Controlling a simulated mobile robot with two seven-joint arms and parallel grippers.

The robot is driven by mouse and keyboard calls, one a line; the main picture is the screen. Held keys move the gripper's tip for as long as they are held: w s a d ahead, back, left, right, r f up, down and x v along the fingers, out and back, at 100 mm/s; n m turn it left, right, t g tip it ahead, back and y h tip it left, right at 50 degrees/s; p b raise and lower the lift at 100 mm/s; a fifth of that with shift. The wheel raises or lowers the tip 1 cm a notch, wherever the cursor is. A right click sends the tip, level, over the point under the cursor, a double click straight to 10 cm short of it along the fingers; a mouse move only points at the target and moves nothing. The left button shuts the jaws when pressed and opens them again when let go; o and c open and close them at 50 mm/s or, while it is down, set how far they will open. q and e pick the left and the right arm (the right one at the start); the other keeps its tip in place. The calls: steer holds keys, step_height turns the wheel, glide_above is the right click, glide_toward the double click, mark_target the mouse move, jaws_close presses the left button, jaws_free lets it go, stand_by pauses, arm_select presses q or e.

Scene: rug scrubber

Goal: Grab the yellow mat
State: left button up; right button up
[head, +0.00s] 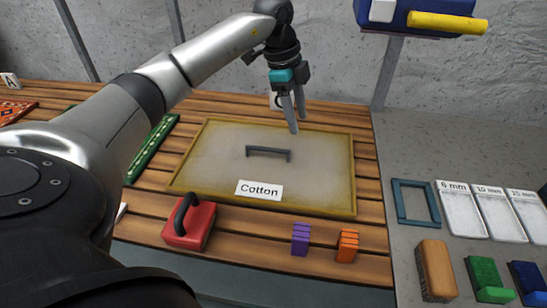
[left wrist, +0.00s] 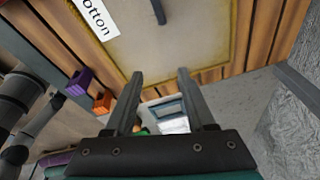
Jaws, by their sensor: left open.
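The yellow mat (head: 335,180) is a flat pale rectangle with a yellow rim, lying on the slatted wooden bench. It has a dark bar handle (head: 268,152) near its middle and a white "Cotton" label (head: 259,190) at its front edge. My left gripper (head: 297,125) is open and empty, pointing down over the mat's far right part, right of the handle. The gap between fingertips and mat is hard to judge. In the left wrist view, the fingertips (left wrist: 159,74) appear over the mat's rim, with the mat (left wrist: 185,40) beyond. My right gripper is out of view.
A red block with a black handle (head: 189,222), a purple block (head: 300,239) and an orange block (head: 347,245) stand in front of the mat. A green strip (head: 152,147) lies left. A blue frame (head: 416,204) and labelled trays (head: 461,212) lie on the grey surface right.

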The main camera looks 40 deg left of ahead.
arm_select(q)
steer(key=s+a+r+n+g+y, duration=0.1)
steer(key=s+a+r+n+y, duration=0.15)
steer(key=a, duration=0.45)
steer(key=b, duration=0.2)
glide_above(268, 148)
steer(key=shift+n, duration=0.25)
steer(key=f, duration=1)
steer(key=shift+s+f, duration=0.3)
steer(key=shift+w+f+b, duration=0.15)
steer(key=shift+f+b, duration=0.25)
steer(key=shift+f, duration=0.95)
steer(key=shift+w+f+b, duration=0.1)
steer(key=shift+f+b, duration=0.25)
steer(key=shift+f, duration=0.95)
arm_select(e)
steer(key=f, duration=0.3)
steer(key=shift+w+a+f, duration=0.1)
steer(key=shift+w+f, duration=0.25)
arm_select(q)
steer(key=shift+c, duration=0.2)
jaws_close()
steer(key=shift+r, duration=0.1)
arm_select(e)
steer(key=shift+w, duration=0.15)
